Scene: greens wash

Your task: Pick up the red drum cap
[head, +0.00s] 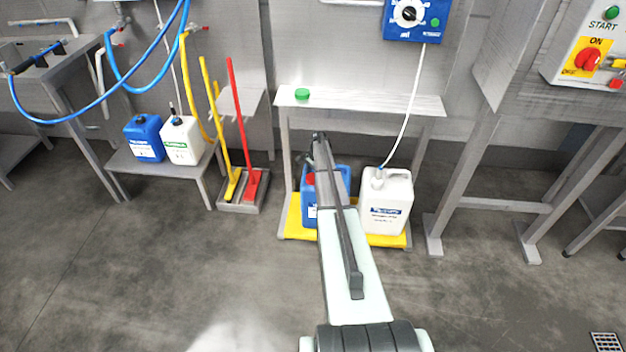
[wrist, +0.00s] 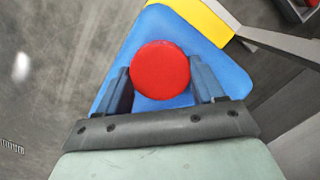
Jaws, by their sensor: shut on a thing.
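The red drum cap (wrist: 160,70) is round and sits between the two fingers of my gripper (wrist: 161,84) in the wrist view. My gripper is shut on it. The blue drum (wrist: 221,65) lies directly beneath the cap in that view; I cannot tell whether the cap still touches it. In the head view a bit of the red cap (head: 310,179) shows left of my arm, at the top of the blue drum (head: 342,180). My arm hides much of the drum and the gripper's fingers there.
A white jug (head: 386,205) with a tube stands right of the blue drum on a yellow tray (head: 291,219). A steel shelf (head: 360,103) with a green cap (head: 302,94) is behind. Red and yellow tools (head: 240,130) stand left. The floor in front is clear.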

